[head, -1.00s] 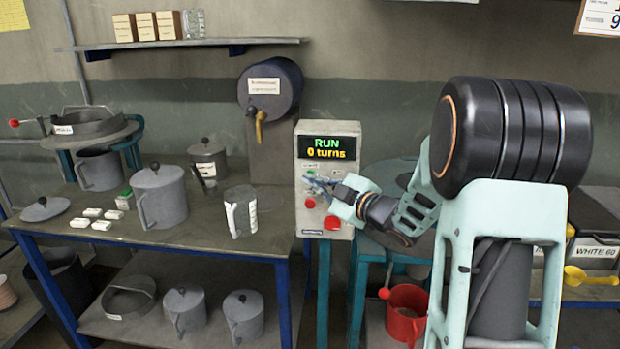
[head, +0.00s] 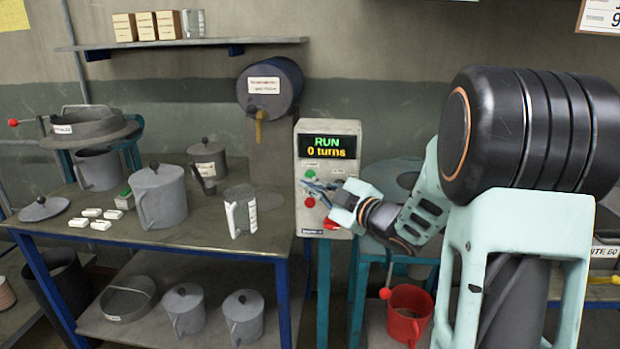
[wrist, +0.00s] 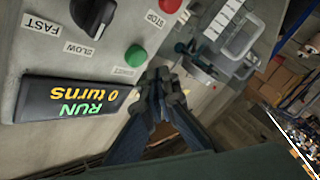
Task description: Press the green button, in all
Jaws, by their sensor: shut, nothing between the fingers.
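The control box (head: 345,132) has a lit display (head: 327,147) reading "RUN" and "0 turns"; the display also shows in the wrist view (wrist: 75,100). The green button (head: 310,175) is on its front face below the display. In the wrist view the green button (wrist: 135,55) is uncovered. My gripper (head: 307,185) is shut and empty, its tips just below the green button in the head view. In the wrist view the shut fingertips (wrist: 160,76) appear beside the button, apart from it in the picture; the depth gap is hard to tell.
A red STOP button (wrist: 170,4) and a black FAST/SLOW knob (wrist: 91,14) are on the same face. A larger red button (head: 332,223) is low on the box. A bench (head: 140,229) with grey vessels stands left; a red bucket (head: 409,309) is below right.

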